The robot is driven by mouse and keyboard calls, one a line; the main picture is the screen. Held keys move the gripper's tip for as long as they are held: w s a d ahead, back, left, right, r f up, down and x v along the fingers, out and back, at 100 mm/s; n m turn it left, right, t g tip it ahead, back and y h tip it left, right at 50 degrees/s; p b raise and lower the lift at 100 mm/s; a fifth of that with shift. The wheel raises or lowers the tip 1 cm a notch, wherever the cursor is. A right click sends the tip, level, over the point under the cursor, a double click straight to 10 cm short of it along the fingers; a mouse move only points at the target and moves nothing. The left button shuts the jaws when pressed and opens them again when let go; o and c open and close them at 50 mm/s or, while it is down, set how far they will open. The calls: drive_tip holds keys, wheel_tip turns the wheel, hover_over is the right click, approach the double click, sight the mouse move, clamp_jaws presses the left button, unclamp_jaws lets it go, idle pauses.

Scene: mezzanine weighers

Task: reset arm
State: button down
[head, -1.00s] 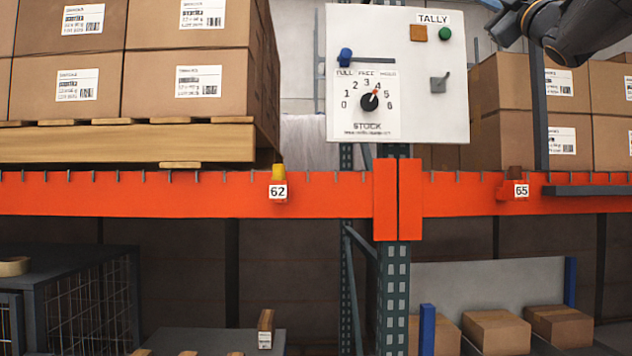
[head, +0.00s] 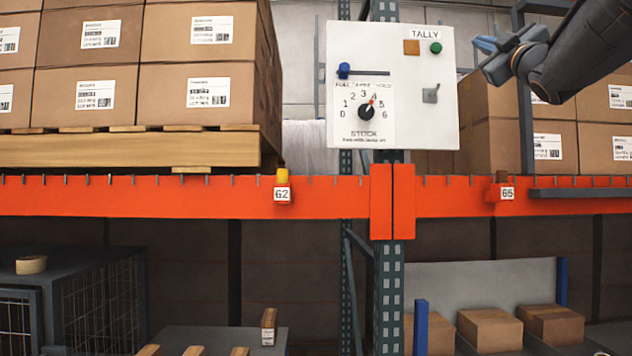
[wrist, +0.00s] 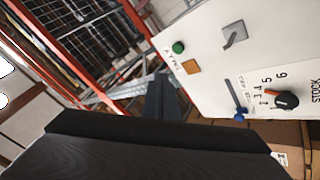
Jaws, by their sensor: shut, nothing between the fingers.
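My gripper (head: 488,46) is at the upper right of the head view, to the right of the white TALLY panel (head: 420,125) and apart from it. Its fingers are shut with nothing between them. In the wrist view my gripper (wrist: 163,95) points past the panel's edge. The panel carries a black dial (head: 367,111) with its red mark near 4, a blue slider knob (head: 344,70) at the left of its slot, a green button (head: 435,48), an orange square (head: 411,47) and a grey toggle (head: 430,95).
An orange rack beam (head: 330,197) crosses the view below the panel. Stacked cartons (head: 90,78) stand on a pallet (head: 100,148) at left, and more cartons (head: 492,140) stand at right, behind my arm. A wire cage (head: 100,300) is at lower left.

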drive_tip(key=w+f+m+g+h+b, duration=0.1)
drive_tip(key=w+f+m+g+h, duration=0.2)
drive_tip(key=f, duration=1)
drive_tip(key=w+f+m+g+h, duration=0.1)
drive_tip(key=w+f+m+g, duration=0.3)
drive_tip(key=f, duration=0.9)
drive_tip(key=a+f+m+g+b, duration=0.1)
drive_tip(key=a+f+g, duration=0.15)
drive_tip(key=f, duration=0.85)
drive_tip(key=a+f+m+g, duration=0.1)
drive_tip(key=a+f+g, duration=0.15)
drive_tip(key=f, duration=0.95)
drive_tip(key=s+a+f+g+y+b, duration=0.1)
drive_tip(key=s+a+f+g, duration=0.15)
drive_tip(key=f, duration=0.45)
drive_tip(key=s+a+f+g, duration=0.15)
drive_tip(key=s+f, duration=0.25)
drive_tip(key=f, duration=0.4)
drive_tip(key=s+a+f+g, duration=0.4)
drive_tip(key=s+a+f, duration=0.1)
drive_tip(key=s+f, duration=0.5)
drive_tip(key=s+a+f+m+g+y+b, duration=0.1)
drive_tip(key=s+a+f+g, duration=0.3)
drive_tip(key=s+f, duration=0.7)
drive_tip(key=s+a, duration=0.1)
drive_tip(key=s, duration=0.3)
drive_tip(key=shift+a+f+y, duration=0.2)
drive_tip(key=shift+f+y, duration=0.1)
drive_tip(key=shift+s, duration=0.1)
